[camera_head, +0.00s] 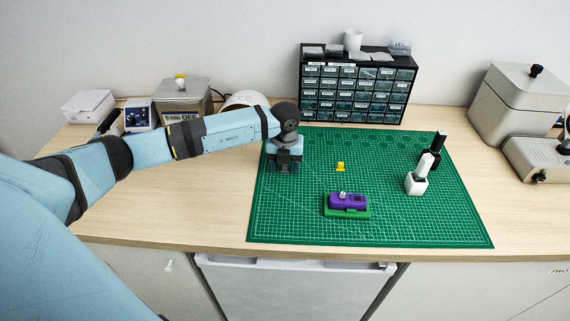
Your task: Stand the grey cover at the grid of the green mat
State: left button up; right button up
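The green mat (400,222) with its printed grid lies on the bench. My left gripper (285,168) points down over the mat's back left part, low and close to the surface. Its fingers are small and dark, so I cannot tell whether they are open or shut or hold anything. I cannot make out the grey cover for certain; it may be hidden at the gripper. A purple device (348,201) with a small pale piece on top sits in a green holder (346,213) near the mat's front. My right gripper is not in view.
A small yellow piece (340,167) lies mid-mat. A drawer cabinet (357,88) stands behind the mat. The mat's front right is clear.

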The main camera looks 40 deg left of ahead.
pick_arm(q)
notch_tip(320, 180, up, 14)
jog(key=shift+b, duration=0.45)
